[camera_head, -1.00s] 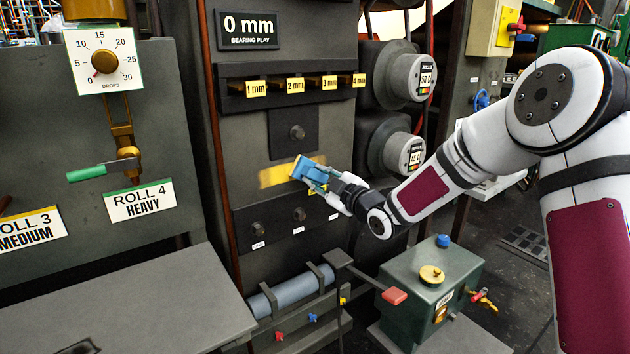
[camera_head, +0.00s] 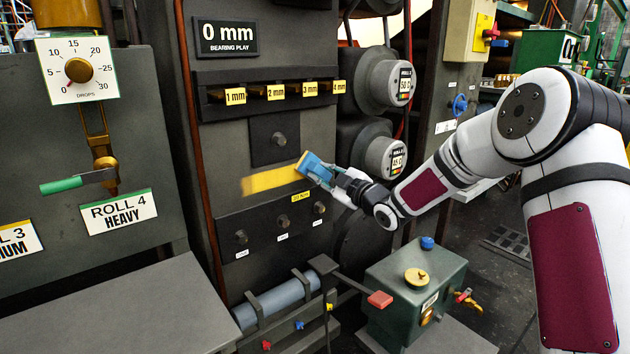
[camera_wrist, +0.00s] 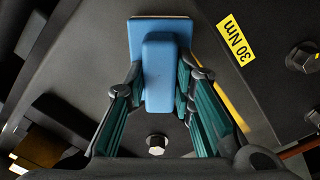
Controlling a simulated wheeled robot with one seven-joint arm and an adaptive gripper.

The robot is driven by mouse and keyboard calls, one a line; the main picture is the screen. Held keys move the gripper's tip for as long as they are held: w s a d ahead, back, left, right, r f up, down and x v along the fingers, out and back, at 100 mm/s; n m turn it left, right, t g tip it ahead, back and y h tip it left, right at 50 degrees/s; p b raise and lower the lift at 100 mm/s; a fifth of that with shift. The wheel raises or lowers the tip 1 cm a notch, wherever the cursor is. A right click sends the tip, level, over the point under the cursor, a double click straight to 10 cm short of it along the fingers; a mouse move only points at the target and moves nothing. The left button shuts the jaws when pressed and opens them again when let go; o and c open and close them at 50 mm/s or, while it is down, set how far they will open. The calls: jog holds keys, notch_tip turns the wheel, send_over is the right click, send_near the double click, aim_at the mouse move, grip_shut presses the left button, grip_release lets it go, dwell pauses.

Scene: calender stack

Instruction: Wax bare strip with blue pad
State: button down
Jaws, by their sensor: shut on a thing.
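My gripper (camera_head: 333,177) is shut on the blue pad (camera_head: 314,166), a blue block with a pale tan working face. In the wrist view the fingers (camera_wrist: 162,95) hold the pad's raised blue grip (camera_wrist: 158,75) from both sides. The pad is at the right end of the yellow strip (camera_head: 268,181) on the grey machine front, its working face toward the panel. I cannot tell whether it touches. The strip is yellow along its visible length, and part of it shows beside the pad in the wrist view (camera_wrist: 236,107). The pad and gripper hide the strip's right end.
Below the strip is a dark bar with several bolts (camera_head: 280,228) and a yellow label (camera_head: 300,197), reading 30 Nm in the wrist view. A bolted plate (camera_head: 278,137) is above. Roll ends (camera_head: 390,158) protrude at right. A green box (camera_head: 414,285) stands below my arm.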

jog(key=shift+w+d+r, duration=0.1)
jog(key=shift+d, duration=0.15)
jog(key=shift+a+f+b, duration=0.25)
jog(key=shift+f+b, duration=0.05)
jog(key=shift+b, duration=0.1)
jog(key=shift+s+a+f+b, duration=0.1)
jog(key=shift+s+a+b, duration=0.4)
jog(key=shift+a+b, duration=0.25)
jog(key=shift+s+a, duration=0.35)
jog(key=shift+a, duration=0.25)
jog(key=shift+s+a, duration=0.3)
jog(key=shift+a, duration=0.3)
jog(key=shift+s+a, duration=1.1)
jog(key=shift+a, duration=0.2)
jog(key=s+a, duration=0.7)
jog(key=a, duration=0.3)
jog(key=shift+s+a, duration=0.15)
jog(key=shift+a, duration=0.2)
